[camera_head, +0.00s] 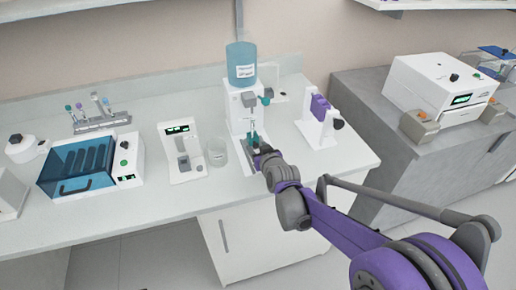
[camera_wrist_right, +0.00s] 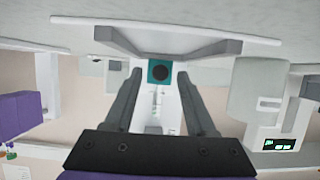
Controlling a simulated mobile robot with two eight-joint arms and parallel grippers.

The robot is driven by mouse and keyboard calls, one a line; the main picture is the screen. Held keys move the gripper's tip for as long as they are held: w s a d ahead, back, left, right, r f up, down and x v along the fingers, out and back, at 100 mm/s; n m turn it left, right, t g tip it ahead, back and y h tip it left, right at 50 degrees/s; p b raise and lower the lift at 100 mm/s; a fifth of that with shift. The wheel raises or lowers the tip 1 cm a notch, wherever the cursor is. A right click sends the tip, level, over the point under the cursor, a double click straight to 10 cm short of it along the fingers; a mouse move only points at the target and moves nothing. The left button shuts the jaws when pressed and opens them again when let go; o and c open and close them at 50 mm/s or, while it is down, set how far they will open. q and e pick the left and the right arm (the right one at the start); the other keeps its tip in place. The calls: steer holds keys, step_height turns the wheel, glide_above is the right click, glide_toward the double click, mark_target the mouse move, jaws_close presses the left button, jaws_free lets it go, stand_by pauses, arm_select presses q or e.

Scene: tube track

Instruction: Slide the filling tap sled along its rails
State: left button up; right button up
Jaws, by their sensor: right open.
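The filling station (camera_head: 240,112) is a white stand on the bench with a blue labelled bottle (camera_head: 241,66) on top. A grey and teal tap part (camera_head: 252,99) sits below the bottle. A teal piece (camera_head: 254,139), which may belong to the sled, stands low at the station's front; the rails cannot be made out clearly. My right gripper (camera_head: 260,152) is at this low front part. In the right wrist view, a teal block with a dark round centre (camera_wrist_right: 159,72) shows between the open fingers of my right gripper (camera_wrist_right: 159,78), with gaps on both sides. My left gripper is not in view.
A clear beaker (camera_head: 217,153) and a white device with a green display (camera_head: 182,150) stand left of the station. A white stand with a purple part (camera_head: 319,118) is close on its right. The bench front (camera_head: 150,215) is clear.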

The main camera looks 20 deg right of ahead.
jaws_close()
stand_by(0.3)
stand_by(1.2)
